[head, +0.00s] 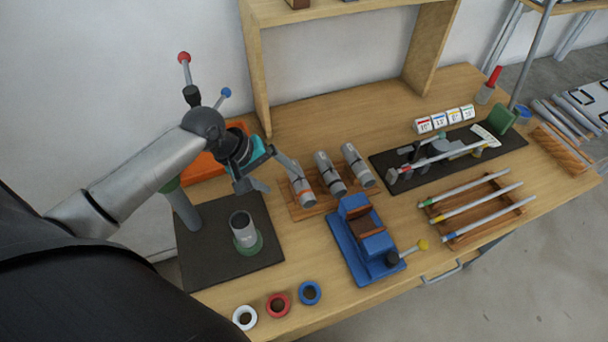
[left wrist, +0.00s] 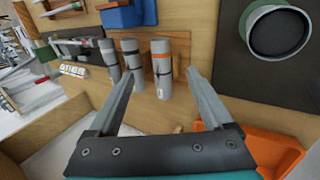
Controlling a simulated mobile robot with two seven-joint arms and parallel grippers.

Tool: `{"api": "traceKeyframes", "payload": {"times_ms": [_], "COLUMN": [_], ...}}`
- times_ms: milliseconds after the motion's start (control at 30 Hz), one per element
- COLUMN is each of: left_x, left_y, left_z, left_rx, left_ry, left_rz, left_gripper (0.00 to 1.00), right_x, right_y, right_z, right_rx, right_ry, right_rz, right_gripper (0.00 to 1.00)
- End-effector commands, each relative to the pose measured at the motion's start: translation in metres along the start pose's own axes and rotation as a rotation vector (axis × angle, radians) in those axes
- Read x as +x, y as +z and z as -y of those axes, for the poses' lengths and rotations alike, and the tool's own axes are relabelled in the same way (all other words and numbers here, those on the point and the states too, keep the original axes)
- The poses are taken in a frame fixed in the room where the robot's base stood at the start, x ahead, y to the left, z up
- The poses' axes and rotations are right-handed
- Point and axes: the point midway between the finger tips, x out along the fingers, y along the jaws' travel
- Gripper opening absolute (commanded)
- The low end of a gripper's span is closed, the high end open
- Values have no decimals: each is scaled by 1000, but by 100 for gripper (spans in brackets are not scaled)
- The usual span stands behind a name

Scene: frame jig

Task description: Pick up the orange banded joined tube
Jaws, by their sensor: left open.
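The orange banded joined tube (head: 303,190) is a grey cylinder with an orange band. It lies at the left end of a row of three tubes on a wooden rack (head: 316,207). In the left wrist view the same tube (left wrist: 162,76) appears between my finger ends, beyond them. My left gripper (head: 270,176) is open and empty, just left of the tube in the head view. I cannot tell whether a finger touches it. Two black-banded tubes (head: 329,175) (head: 357,165) lie to its right. My right gripper is out of view.
A blue vise (head: 362,240) stands in front of the rack. A dark mat (head: 205,258) with a green-based cup (head: 244,230) is at left. An orange bin (head: 202,168) sits behind my gripper. White, red and blue rings (head: 278,304) lie at the front.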

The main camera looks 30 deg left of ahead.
Motion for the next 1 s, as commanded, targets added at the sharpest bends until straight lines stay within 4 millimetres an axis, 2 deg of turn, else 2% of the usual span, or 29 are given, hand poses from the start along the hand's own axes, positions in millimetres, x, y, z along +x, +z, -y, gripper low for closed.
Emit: {"api": "traceKeyframes", "payload": {"times_ms": [100,300,567,900,1000], "left_x": [28,63,79,121,127], "left_y": [1,0,1,4,4], "left_z": [-1,0,0,1,1], "left_rx": [-3,-2,-1,0,1], "left_ry": [2,2,1,2,1], "left_rz": [3,0,0,0,-2], "left_gripper": [84,84,84,84,84], "right_x": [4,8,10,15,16], "right_y": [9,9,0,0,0], "right_z": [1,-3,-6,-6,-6], "right_rx": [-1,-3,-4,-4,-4], "right_ry": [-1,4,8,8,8], "right_rz": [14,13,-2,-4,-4], "right_gripper": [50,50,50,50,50]}}
